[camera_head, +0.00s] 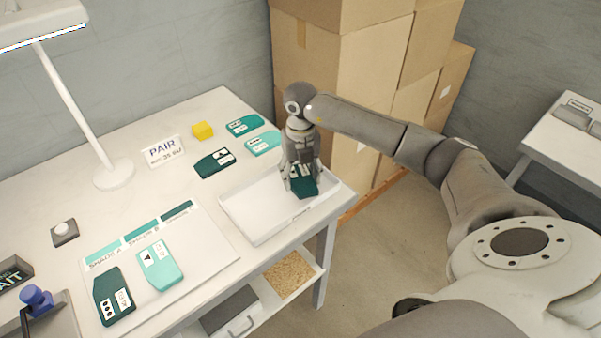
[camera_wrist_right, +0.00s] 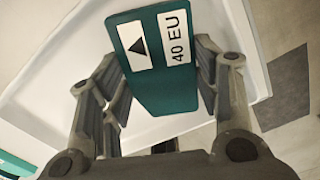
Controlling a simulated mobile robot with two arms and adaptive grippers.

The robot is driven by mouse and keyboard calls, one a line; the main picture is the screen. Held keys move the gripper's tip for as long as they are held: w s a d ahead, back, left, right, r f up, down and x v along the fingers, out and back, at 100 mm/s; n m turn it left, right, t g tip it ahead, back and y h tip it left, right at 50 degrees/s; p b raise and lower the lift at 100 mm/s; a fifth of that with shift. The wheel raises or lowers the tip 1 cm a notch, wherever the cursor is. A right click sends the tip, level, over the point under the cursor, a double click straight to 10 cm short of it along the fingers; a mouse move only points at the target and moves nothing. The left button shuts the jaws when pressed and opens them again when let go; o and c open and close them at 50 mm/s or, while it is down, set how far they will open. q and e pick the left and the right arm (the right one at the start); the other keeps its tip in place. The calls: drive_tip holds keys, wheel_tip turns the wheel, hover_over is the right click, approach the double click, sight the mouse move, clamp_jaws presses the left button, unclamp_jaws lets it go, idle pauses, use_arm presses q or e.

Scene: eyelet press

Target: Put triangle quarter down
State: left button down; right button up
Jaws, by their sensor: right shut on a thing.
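A dark teal quarter (camera_head: 304,187) with a triangle mark and "40 EU" on white labels shows large in the right wrist view (camera_wrist_right: 165,92). My right gripper (camera_head: 301,179) is shut on it, with a finger on each side in the right wrist view (camera_wrist_right: 160,84). The gripper points down at the right end of the white tray (camera_head: 262,228), with the quarter over or inside it. I cannot tell whether the quarter touches the tray floor. The rest of the tray is empty. My left gripper is not in view.
A mat (camera_head: 208,250) with shade headings holds a light teal triangle quarter (camera_head: 160,267) and a dark one (camera_head: 113,300). Several other quarters (camera_head: 214,163) lie behind the tray, near a yellow block (camera_head: 203,131) and "PAIR" sign (camera_head: 163,151). Cardboard boxes (camera_head: 345,65) stand behind.

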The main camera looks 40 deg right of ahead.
sight(301, 179)
drive_tip(key=shift+f, duration=0.1)
drive_tip(key=o, duration=0.5)
drive_tip(key=shift+f, duration=0.1)
drive_tip(key=o, duration=0.5)
drive_tip(key=shift+c, duration=0.2)
drive_tip(key=shift+r, duration=0.35)
wheel_tip(301, 179, up, 12)
drive_tip(key=b, duration=0.2)
drive_tip(key=shift+f, duration=0.15)
drive_tip(key=shift+s+f, duration=0.1)
